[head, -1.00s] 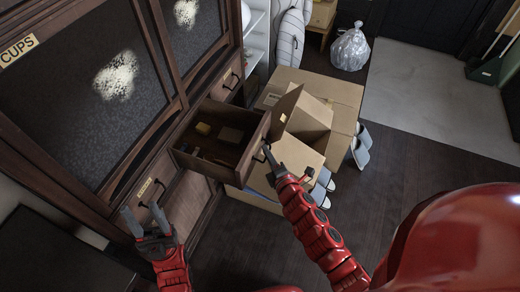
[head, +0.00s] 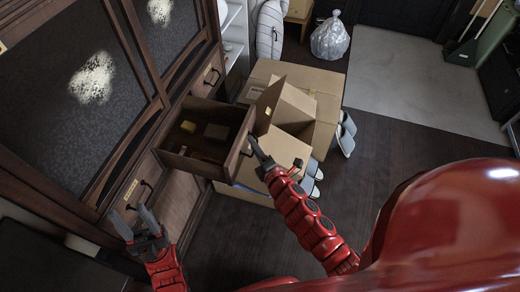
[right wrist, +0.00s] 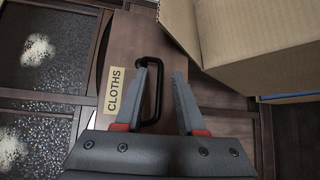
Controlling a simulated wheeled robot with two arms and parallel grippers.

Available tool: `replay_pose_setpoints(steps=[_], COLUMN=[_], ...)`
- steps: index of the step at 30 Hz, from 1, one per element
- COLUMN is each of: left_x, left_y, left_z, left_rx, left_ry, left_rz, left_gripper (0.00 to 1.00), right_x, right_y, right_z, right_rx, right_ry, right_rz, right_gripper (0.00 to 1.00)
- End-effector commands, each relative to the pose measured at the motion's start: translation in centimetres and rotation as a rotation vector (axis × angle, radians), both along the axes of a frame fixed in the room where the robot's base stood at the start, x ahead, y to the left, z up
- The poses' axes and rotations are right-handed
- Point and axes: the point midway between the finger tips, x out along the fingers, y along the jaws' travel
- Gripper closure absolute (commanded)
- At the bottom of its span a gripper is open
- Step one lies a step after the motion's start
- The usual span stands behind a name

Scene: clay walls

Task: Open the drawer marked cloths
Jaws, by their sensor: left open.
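The wooden drawer (head: 200,160) beside the cardboard boxes is pulled out of the cabinet and shows small things inside, one of them yellow. In the right wrist view, a drawer front with a "CLOTHS" label (right wrist: 115,90) and a black handle (right wrist: 157,90) faces me; this seems to be the same drawer. My right gripper (right wrist: 165,85) is open at this front, its left finger overlapping the handle and the handle's bar showing between the fingers. It also shows at the drawer front in the head view (head: 254,142). My left gripper (head: 133,220) is open and empty near a shut drawer.
The shut drawer has a label (head: 131,188) too small to read and a handle (head: 146,190). Cardboard boxes (head: 325,95) stand close to the right of the open drawer, with slippers (head: 345,135) beside them. The dark floor (head: 395,165) to the right is clear.

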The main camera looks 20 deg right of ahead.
Motion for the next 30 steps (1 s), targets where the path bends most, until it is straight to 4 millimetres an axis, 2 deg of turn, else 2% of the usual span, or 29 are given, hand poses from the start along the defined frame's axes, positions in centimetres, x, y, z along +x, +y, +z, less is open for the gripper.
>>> replay_pose_setpoints(steps=[4, 8, 14, 21, 25, 30], left_x=[0.0, 0.0, 0.0, 0.0, 0.0, 0.0], left_y=[0.0, 0.0, 0.0, 0.0, 0.0, 0.0], left_z=[0.0, 0.2, 0.9, 3.1, 4.1, 4.4], left_rx=[0.000, 0.000, 0.000, 0.000, 0.000, 0.000], left_ry=[0.000, 0.000, 0.000, 0.000, 0.000, 0.000], left_rz=[0.000, 0.000, 0.000, 0.000, 0.000, 0.000], left_gripper=[0.50, 0.50, 0.50, 0.50, 0.50, 0.50], right_x=[-1.4, -3.8, -8.8, -14.3, -16.0, -16.9], right_y=[-0.3, -0.7, -1.4, -2.2, -2.6, -2.6], right_z=[0.0, 0.5, 1.3, 2.3, 2.5, 2.4], right_rx=[0.000, 0.000, 0.001, 0.002, 0.000, -0.001], right_ry=[0.003, 0.003, 0.005, 0.006, 0.003, 0.001], right_rz=[0.000, -0.003, -0.003, -0.006, -0.006, -0.003], right_gripper=[0.61, 0.61, 0.61, 0.61, 0.61, 0.61])
